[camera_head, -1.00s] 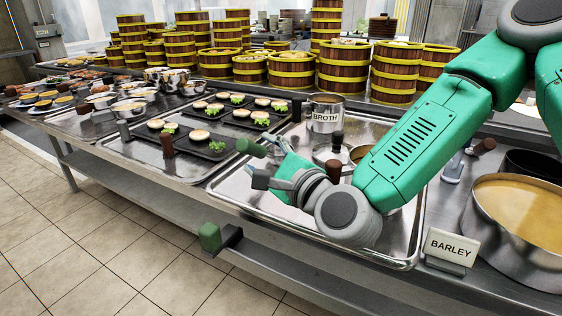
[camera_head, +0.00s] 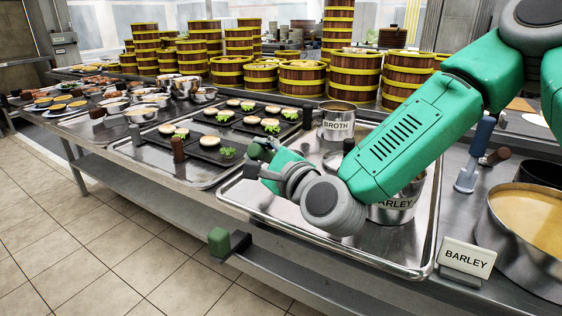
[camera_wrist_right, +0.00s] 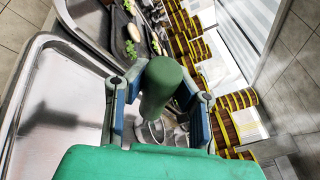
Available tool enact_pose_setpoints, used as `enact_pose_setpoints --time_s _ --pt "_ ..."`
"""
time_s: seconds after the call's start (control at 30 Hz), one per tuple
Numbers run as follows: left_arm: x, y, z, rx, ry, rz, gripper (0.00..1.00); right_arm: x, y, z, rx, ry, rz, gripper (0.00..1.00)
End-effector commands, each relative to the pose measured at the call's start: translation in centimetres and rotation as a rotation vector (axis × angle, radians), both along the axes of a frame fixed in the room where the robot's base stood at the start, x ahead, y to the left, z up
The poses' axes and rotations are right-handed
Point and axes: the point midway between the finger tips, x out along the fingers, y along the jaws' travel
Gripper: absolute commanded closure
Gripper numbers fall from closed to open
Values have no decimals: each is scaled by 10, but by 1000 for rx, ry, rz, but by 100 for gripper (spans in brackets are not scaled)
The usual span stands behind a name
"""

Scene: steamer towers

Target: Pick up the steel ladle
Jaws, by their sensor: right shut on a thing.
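My right gripper (camera_head: 262,160) reaches in from the right over the steel tray and is shut. In the right wrist view my right gripper (camera_wrist_right: 160,100) has its fingers on both sides of a thick dark green handle, which I take as that of the steel ladle (camera_wrist_right: 163,82). The handle points up between the fingers. The ladle's lower part is mostly hidden by the gripper, and in the head view the hand covers most of it. I cannot tell how high it is above the tray. My left gripper is not in view.
The steel tray (camera_head: 395,262) holds a broth pot (camera_head: 337,122) and a barley pot (camera_head: 393,212), partly behind my arm. A large soup pot (camera_head: 525,225) and a barley sign (camera_head: 468,259) stand right. Black food trays (camera_head: 205,150) lie left; steamer towers (camera_head: 355,75) stand behind.

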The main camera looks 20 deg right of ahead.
Motion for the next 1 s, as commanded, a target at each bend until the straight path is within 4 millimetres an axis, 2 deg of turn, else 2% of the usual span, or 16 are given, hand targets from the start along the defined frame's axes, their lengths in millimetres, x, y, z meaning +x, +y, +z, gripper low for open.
enact_pose_setpoints --time_s 0.17,0.4,0.6,0.73,0.97,1.0 --pt "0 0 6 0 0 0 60 0 0 16 1 -4 0 100" --pt "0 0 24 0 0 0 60 0 0 66 2 -6 1 100" --pt "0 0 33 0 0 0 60 0 0 94 2 -3 0 100" --pt "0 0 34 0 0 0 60 0 0 100 0 -1 2 100" --pt "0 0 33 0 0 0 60 0 0 100 0 -1 2 100" --pt "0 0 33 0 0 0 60 0 0 100 0 -1 2 88"
